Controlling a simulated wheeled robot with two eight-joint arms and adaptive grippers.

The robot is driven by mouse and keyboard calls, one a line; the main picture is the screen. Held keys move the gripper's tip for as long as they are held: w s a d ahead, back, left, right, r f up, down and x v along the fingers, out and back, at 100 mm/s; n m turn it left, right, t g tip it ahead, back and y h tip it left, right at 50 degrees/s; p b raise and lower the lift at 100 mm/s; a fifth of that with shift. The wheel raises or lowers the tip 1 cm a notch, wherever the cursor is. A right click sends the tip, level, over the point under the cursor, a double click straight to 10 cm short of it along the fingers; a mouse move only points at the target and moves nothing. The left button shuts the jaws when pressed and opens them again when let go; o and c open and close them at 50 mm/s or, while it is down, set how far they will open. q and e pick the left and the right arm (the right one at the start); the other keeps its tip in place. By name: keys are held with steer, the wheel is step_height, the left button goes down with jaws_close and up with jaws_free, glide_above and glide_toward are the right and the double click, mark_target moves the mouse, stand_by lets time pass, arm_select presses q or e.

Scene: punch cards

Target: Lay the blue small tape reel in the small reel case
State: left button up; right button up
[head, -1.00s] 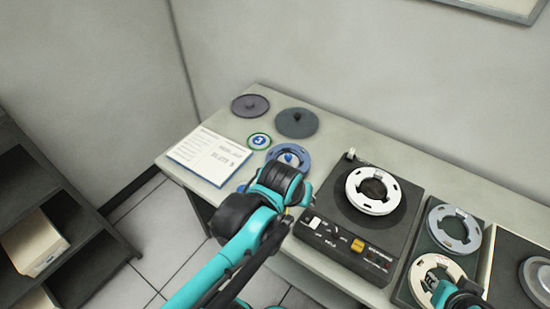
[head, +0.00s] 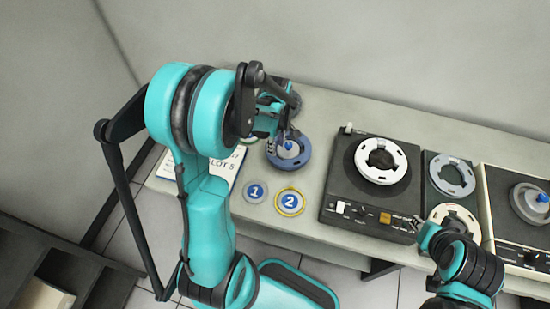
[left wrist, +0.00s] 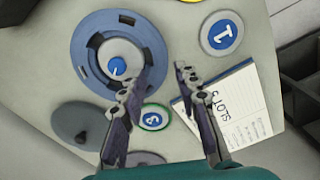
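The blue small tape reel (head: 289,151) lies flat on the table, a notched blue ring with a pale hub and a blue knob. It also shows in the left wrist view (left wrist: 92,45). My left gripper (head: 284,137) is above the reel's far side; its fingers (left wrist: 164,70) are spread with nothing between them, one overlapping the reel's edge in the wrist view. I cannot tell for sure which thing is the small reel case. A dark round disc (left wrist: 78,126) with a knob lies beside the reel. My right gripper (head: 428,238) is by the cream reel; its fingers are unclear.
A tape deck (head: 340,190) with a white reel (head: 381,161) stands right of the blue reel. Beyond it are a dark tray with grey (head: 451,175) and cream (head: 455,216) reels and a second deck (head: 500,220). Numbered discs (head: 255,191) (head: 289,201) lie in front.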

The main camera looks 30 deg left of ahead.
mark_target(277, 161)
arm_select(q)
steer(key=shift+f+b, duration=3.4)
steer(key=shift+f, duration=1)
jaws_close()
steer(key=shift+r, duration=0.1)
steer(key=shift+r+p, duration=2.15)
steer(key=shift+r, duration=0.8)
